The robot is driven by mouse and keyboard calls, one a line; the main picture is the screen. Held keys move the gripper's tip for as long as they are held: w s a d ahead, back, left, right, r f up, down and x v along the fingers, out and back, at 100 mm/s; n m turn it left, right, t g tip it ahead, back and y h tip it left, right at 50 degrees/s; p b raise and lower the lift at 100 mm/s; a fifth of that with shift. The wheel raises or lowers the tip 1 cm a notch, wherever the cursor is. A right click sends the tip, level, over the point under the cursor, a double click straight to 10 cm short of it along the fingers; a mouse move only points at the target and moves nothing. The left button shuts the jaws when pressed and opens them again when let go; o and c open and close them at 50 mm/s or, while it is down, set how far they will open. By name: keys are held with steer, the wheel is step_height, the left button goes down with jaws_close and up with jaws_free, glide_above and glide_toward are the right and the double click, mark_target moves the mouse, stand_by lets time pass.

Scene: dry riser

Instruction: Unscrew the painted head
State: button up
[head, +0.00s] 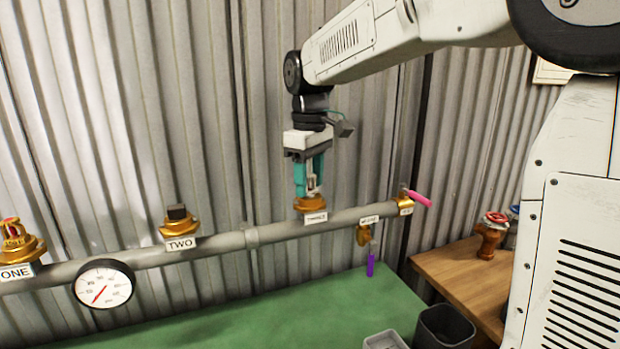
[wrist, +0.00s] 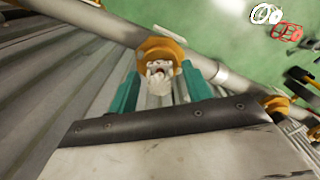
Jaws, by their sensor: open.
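My gripper (head: 309,180) points down over the brass outlet labelled THREE (head: 311,204) on the grey pipe. In the wrist view, the teal fingers of my gripper (wrist: 160,82) are apart, one on each side of a pale head with a red spot (wrist: 158,72) on the brass fitting (wrist: 160,50). I cannot tell whether the fingers touch the head. In the head view the fingers partly hide it. Outlet TWO (head: 179,222) has a dark square top. Outlet ONE (head: 14,240), at the left edge, has a brass top with red on it.
The pipe (head: 232,237) runs along a corrugated wall with a round gauge (head: 104,284). Right of THREE are a purple-handled valve (head: 370,262) and a pink lever (head: 418,198). Below are a green surface (head: 260,320), a dark bin (head: 444,327) and a wooden table (head: 455,277).

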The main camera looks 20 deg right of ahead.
steer(key=c, duration=1)
steer(key=n, duration=0.5)
steer(key=shift+n, duration=0.3)
steer(key=n, duration=0.5)
steer(key=shift+n, duration=0.3)
steer(key=shift+n, duration=0.3)
steer(key=shift+o, duration=0.5)
steer(key=shift+c, duration=0.7)
steer(key=shift+r, duration=0.1)
